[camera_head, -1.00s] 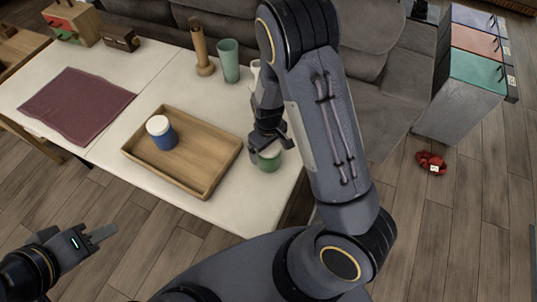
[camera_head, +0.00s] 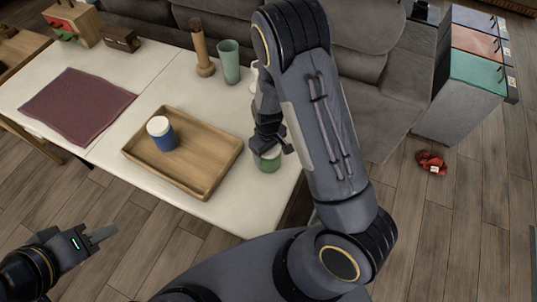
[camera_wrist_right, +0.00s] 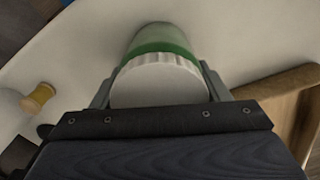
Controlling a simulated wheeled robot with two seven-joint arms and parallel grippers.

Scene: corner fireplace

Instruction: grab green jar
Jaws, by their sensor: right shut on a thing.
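The green jar (camera_head: 268,163) stands near the right edge of the white table (camera_head: 226,209), beside the wooden tray. In the right wrist view the jar (camera_wrist_right: 164,41) shows a green body and a white ribbed lid between the two fingers. My right gripper (camera_head: 268,146) is above the jar and shut on it; in the wrist view the fingers of the right gripper (camera_wrist_right: 158,88) flank the lid. My left gripper (camera_head: 100,234) is at the lower left, away from the table's things; its fingers are too small and edge-on to tell their opening.
The wooden tray (camera_head: 214,185) holds a blue jar with a white lid (camera_head: 162,134). A maroon cloth (camera_head: 77,106) lies at left. A grey sofa (camera_head: 375,60) borders the table. A red item (camera_head: 431,163) lies on the floor.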

